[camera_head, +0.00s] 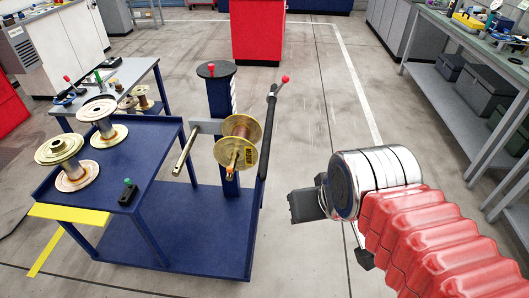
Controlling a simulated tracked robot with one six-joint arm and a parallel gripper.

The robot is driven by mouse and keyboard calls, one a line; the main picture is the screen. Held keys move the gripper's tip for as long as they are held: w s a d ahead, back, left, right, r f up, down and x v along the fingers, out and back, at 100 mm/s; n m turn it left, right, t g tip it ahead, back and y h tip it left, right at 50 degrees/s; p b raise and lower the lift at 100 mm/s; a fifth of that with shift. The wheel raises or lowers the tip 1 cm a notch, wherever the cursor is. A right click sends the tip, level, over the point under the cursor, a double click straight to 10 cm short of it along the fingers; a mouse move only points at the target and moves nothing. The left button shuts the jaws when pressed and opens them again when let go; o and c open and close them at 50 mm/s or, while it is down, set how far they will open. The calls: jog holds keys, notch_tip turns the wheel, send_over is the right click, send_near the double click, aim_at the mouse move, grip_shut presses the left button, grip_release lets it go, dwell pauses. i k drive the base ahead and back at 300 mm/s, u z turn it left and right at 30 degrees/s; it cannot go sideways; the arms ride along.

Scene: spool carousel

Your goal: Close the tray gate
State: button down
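A blue tray (150,160) stands at the left on a blue carousel frame. A yellow plate (68,214), which looks like the tray gate, lies along the tray's near left edge and sticks outward, roughly flat rather than upright. My gripper (335,232) is right of the carousel, over the floor and well apart from the yellow plate. Its two dark fingers are spread apart, with nothing seen between them. Part of the gripper is hidden behind its silver wrist.
Two empty spools (62,165) and a black box with a green button (128,193) sit on the tray. A post holds a gold spool (240,140) and a red-knobbed lever (270,115) between my gripper and the tray. A workbench (470,70) stands right. The middle floor is clear.

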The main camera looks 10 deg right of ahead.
aim_at(71, 214)
jog(key=u, duration=2.3)
jog(key=i, duration=1.45)
jog(key=u, duration=0.05)
